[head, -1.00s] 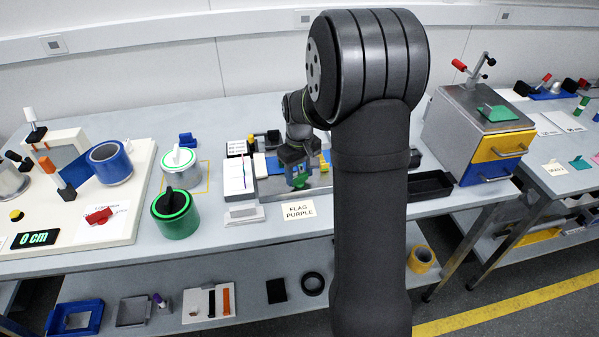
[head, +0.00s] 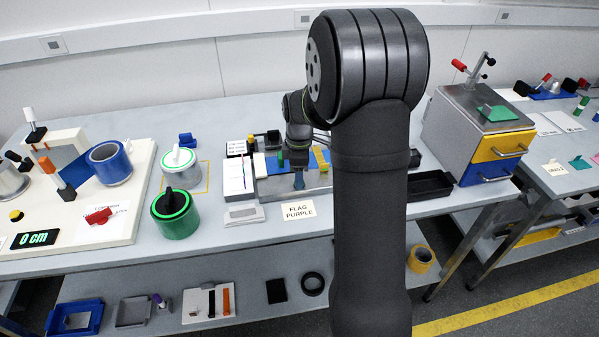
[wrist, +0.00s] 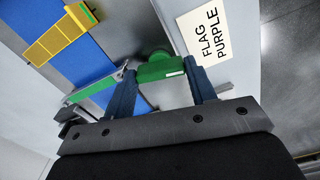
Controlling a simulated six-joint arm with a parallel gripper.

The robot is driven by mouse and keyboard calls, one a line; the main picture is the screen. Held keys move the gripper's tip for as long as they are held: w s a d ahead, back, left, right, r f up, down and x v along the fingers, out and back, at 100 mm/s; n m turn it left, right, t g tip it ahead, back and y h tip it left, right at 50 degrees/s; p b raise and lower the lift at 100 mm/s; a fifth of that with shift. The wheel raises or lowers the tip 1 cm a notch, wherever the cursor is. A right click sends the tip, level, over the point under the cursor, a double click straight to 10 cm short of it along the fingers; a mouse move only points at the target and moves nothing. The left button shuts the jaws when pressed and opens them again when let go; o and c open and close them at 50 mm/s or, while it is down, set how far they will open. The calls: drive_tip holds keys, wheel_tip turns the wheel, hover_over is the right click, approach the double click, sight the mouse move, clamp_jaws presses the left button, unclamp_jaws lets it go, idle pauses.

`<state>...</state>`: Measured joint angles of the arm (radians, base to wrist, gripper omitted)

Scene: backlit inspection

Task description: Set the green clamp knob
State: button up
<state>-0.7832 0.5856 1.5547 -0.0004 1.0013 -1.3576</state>
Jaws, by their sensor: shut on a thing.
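The green clamp knob (wrist: 160,70) shows in the wrist view between the two blue fingers of my gripper (wrist: 159,68). It has a bar-shaped grip with a rounded green part behind it. My gripper is shut on the knob's bar. In the head view my gripper (head: 299,181) points down at the front of the grey fixture (head: 322,181), and the knob is hidden there behind the fingers.
A card reading FLAG PURPLE (wrist: 213,45) lies close to the right finger. A yellow slotted strip (wrist: 60,35) lies on a blue surface at left. In the head view, a green-lidded can (head: 176,214) stands left and a black tray (head: 432,185) right.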

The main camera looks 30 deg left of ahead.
drive_tip(key=shift+n, duration=1.1)
drive_tip(key=shift+a, duration=0.1)
drive_tip(key=o, duration=1)
drive_tip(key=shift+r, duration=4)
drive_tip(key=shift+f, duration=0.1)
